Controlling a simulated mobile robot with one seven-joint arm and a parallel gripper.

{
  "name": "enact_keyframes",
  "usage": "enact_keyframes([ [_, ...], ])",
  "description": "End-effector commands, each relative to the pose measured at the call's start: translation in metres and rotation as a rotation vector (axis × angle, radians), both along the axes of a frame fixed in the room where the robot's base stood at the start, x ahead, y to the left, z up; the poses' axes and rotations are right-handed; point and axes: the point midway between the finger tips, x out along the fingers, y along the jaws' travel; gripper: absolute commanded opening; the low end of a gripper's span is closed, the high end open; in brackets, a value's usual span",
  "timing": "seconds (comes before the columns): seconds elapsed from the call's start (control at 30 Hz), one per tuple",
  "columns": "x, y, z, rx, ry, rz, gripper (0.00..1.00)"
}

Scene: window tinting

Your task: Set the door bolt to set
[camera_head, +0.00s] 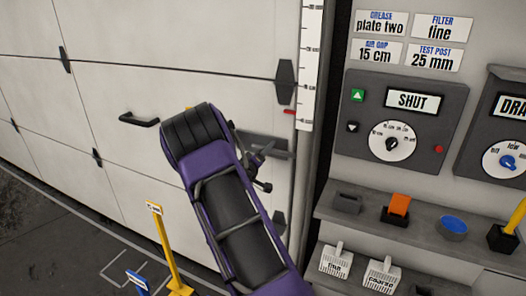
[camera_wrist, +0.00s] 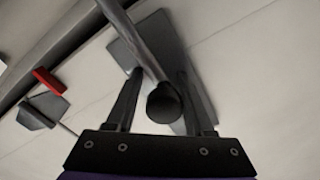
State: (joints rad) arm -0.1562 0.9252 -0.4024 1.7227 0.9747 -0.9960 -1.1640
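The door bolt (camera_head: 262,143) is a dark grey plate and bar on the pale sectional door, near the door's right edge. In the wrist view its grey bar (camera_wrist: 148,45) crosses the plate and ends in a round dark knob (camera_wrist: 164,103). My gripper (camera_head: 264,168) is at the bolt, and my arm hides part of it in the head view. In the wrist view my gripper's two fingers (camera_wrist: 163,88) are apart, one on each side of the bar and knob. I cannot tell whether either finger touches the bar. The bolt's set position is not marked in view.
A black door handle (camera_head: 139,119) is left of my arm. A white scale (camera_head: 310,65) with a red pointer (camera_head: 289,112) stands right of the door. A control panel (camera_head: 405,120) reading SHUT and a shelf (camera_head: 345,225) with tools are at right. Yellow post (camera_head: 167,245) stands lower left.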

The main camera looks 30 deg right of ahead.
Motion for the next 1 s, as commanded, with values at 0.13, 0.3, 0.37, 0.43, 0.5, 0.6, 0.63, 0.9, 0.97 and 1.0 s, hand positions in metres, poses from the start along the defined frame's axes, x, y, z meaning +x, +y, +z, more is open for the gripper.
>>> enact_keyframes([
  [0.13, 0.001, 0.001, 0.0, -0.001, 0.002, 0.003, 0.7],
  [0.3, 0.001, 0.002, 0.0, -0.001, 0.003, 0.004, 0.7],
  [0.37, 0.001, 0.003, 0.0, -0.002, 0.004, 0.006, 0.7],
  [0.43, 0.0, 0.006, 0.0, -0.002, 0.003, 0.006, 0.7],
  [0.5, -0.004, 0.012, 0.0, -0.002, 0.004, 0.007, 0.7],
  [0.6, -0.015, 0.025, 0.0, 0.0, 0.005, 0.008, 0.7],
  [0.63, -0.019, 0.03, 0.0, -0.001, 0.004, 0.008, 0.7],
  [0.9, -0.06, 0.084, 0.0, 0.0, 0.004, 0.009, 0.7],
  [0.97, -0.069, 0.095, 0.0, 0.0, 0.005, 0.008, 0.7],
  [1.0, -0.075, 0.102, 0.0, -0.001, 0.004, 0.008, 0.7],
])
